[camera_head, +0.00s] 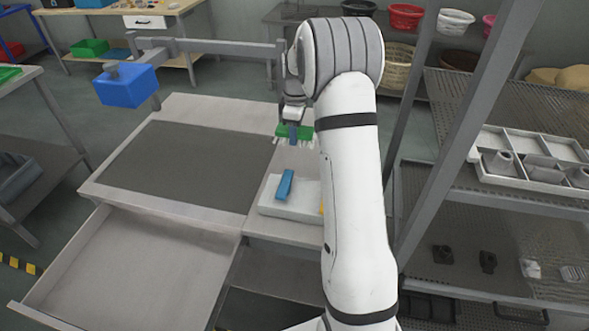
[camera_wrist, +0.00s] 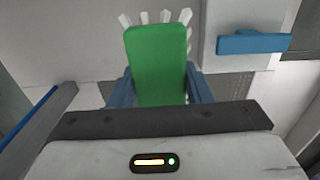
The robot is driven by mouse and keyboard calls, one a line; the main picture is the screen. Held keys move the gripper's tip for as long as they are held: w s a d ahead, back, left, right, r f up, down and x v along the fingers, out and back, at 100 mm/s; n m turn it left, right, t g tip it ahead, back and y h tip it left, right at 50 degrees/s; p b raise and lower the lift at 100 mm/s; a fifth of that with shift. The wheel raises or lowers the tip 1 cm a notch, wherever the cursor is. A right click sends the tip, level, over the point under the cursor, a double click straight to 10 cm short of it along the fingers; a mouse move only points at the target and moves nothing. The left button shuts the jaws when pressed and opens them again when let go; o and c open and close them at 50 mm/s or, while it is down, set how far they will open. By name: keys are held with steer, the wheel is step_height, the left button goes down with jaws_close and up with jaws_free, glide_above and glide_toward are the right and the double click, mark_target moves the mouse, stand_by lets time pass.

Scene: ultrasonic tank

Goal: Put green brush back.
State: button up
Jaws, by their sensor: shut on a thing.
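The green brush (camera_head: 296,131) has a green back and pale bristles. My gripper (camera_head: 293,133) is shut on it, above the right part of the workbench. In the wrist view the green brush (camera_wrist: 158,62) sits between my two blue fingers (camera_wrist: 160,88), with white bristle tufts showing past its far end and side. From these views I cannot tell whether the brush touches the bench top.
A white block (camera_head: 302,207) with a blue-handled item (camera_head: 285,185) on it lies nearer on the bench. An open drawer (camera_head: 130,262) juts out at the front left. A metal shelf rack (camera_head: 455,205) stands close on the right. A blue box (camera_head: 126,86) hangs at the back left.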

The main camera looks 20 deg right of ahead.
mark_target(295, 168)
steer(key=f, duration=0.1)
steer(key=w+f+b, duration=0.1)
steer(key=f, duration=0.1)
steer(key=shift+d, duration=0.1)
step_height(295, 168, down, 10)
steer(key=shift+s+r+p, duration=0.1)
steer(key=shift+r+p, duration=0.15)
steer(key=shift+p, duration=0.35)
steer(key=shift+s, duration=0.1)
steer(key=shift+f, duration=0.2)
steer(key=o, duration=1.1)
steer(key=shift+r, duration=0.1)
